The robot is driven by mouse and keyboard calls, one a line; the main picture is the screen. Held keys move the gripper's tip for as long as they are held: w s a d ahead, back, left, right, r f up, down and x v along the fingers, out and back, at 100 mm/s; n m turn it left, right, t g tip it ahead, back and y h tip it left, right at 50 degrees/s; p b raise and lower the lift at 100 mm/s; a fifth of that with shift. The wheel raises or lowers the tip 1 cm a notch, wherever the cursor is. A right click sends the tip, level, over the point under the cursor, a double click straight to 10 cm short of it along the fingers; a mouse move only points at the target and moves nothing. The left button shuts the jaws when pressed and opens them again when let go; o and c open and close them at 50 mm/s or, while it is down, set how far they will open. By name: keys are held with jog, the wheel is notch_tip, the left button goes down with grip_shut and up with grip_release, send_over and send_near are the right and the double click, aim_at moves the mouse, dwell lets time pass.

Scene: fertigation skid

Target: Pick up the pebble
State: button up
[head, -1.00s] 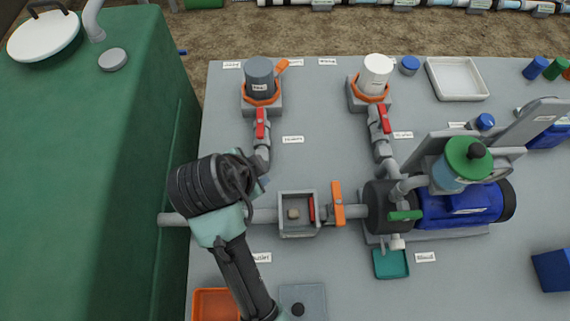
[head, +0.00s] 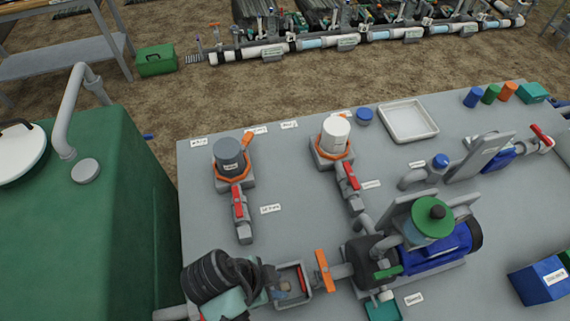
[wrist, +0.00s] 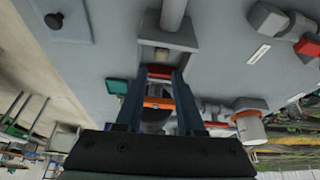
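The pebble is a small tan lump inside a small open grey box (head: 306,297) set in the pipe line. In the head view my gripper (head: 274,279) is at the left side of this box and partly covers it, so the pebble is hard to make out. In the wrist view the box (wrist: 178,37) lies just beyond my fingertips, with a small brownish patch, likely the pebble (wrist: 162,54), in it. My gripper (wrist: 162,76) has its two fingers apart, with nothing seen held between them.
A red plate stands at the box's right inner side. An orange valve handle (head: 323,271) rises just right of the box, then the blue pump (head: 435,250). Two capped red-handled valves (head: 230,158) (head: 335,135) stand behind. A green tank (head: 90,220) is at the left.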

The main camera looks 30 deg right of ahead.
aim_at(287, 286)
jog(key=shift+p+x, duration=0.5)
jog(key=shift+x, duration=2.65)
jog(key=shift+w+a, duration=0.15)
grip_shut()
